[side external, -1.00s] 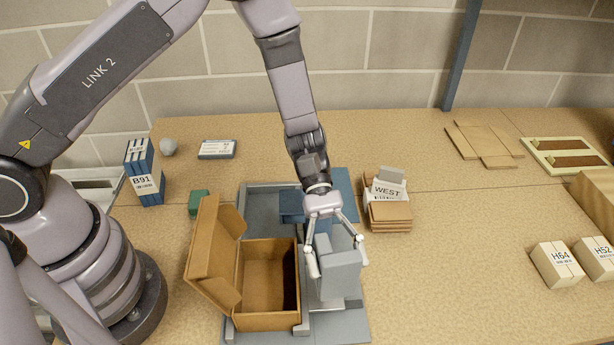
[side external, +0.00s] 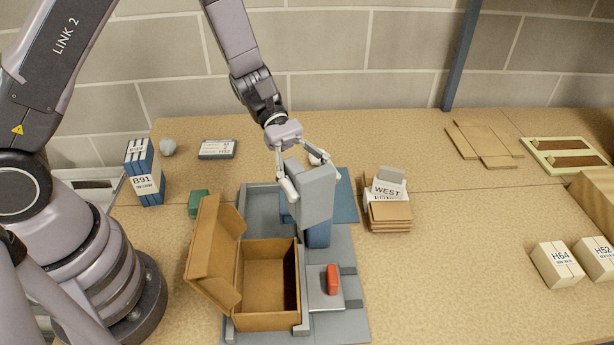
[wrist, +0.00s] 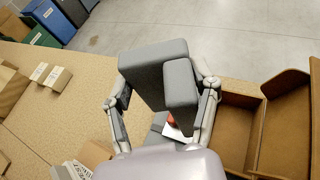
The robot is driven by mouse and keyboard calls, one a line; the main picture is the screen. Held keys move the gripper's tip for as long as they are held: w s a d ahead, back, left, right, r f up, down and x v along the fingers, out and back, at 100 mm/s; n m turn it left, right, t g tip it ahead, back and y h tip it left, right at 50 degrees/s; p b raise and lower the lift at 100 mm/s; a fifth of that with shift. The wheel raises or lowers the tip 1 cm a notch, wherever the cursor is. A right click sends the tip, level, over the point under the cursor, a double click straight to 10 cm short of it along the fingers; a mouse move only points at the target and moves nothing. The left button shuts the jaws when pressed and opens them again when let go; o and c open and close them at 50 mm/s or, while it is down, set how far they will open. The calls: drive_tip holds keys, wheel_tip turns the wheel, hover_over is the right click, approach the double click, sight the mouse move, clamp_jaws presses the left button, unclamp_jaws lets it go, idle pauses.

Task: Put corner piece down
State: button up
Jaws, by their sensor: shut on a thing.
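My gripper (side external: 302,178) is shut on a grey corner piece (side external: 314,196) and holds it up above the grey fixture board (side external: 345,240). In the wrist view the corner piece (wrist: 160,70) is an L-shaped grey block between both fingers (wrist: 163,98). In the side view it stands in front of a blue block (side external: 318,235) and partly hides it. An open brown cardboard box (side external: 268,318) sits on the left of the board, with its flap raised to the left. A red piece (side external: 332,279) lies on a light plate (side external: 322,298) right of the box.
A stack of brown cartons with a WEST label (side external: 388,192) stands right of the board. Blue B91 boxes (side external: 148,183) and a green block (side external: 198,203) stand to the left. Boxes H64 (side external: 557,265) and H52 (side external: 598,258) stand far right. The table between is clear.

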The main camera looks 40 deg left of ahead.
drive_tip(key=w+a+n+t+y, duration=0.1)
drive_tip(key=w+a+n+t, duration=0.35)
drive_tip(key=a, duration=0.55)
drive_tip(key=w+a+n+t+y, duration=0.25)
drive_tip(key=a+n+t, duration=0.2)
drive_tip(key=a, duration=0.65)
drive_tip(key=w+a+n+t, duration=0.4)
drive_tip(key=a+t, duration=0.1)
drive_tip(key=a, duration=0.5)
drive_tip(key=shift+w+a+f, duration=0.45)
drive_tip(key=shift+w+f, duration=1.8)
drive_tip(key=shift+f, duration=0.75)
drive_tip(key=shift+w+a+f, duration=0.5)
drive_tip(key=shift+w+f, duration=1.7)
drive_tip(key=shift+f, duration=0.85)
drive_tip(key=shift+w+a+f, duration=0.45)
drive_tip(key=shift+w+f, duration=1.8)
drive_tip(key=shift+f, duration=0.75)
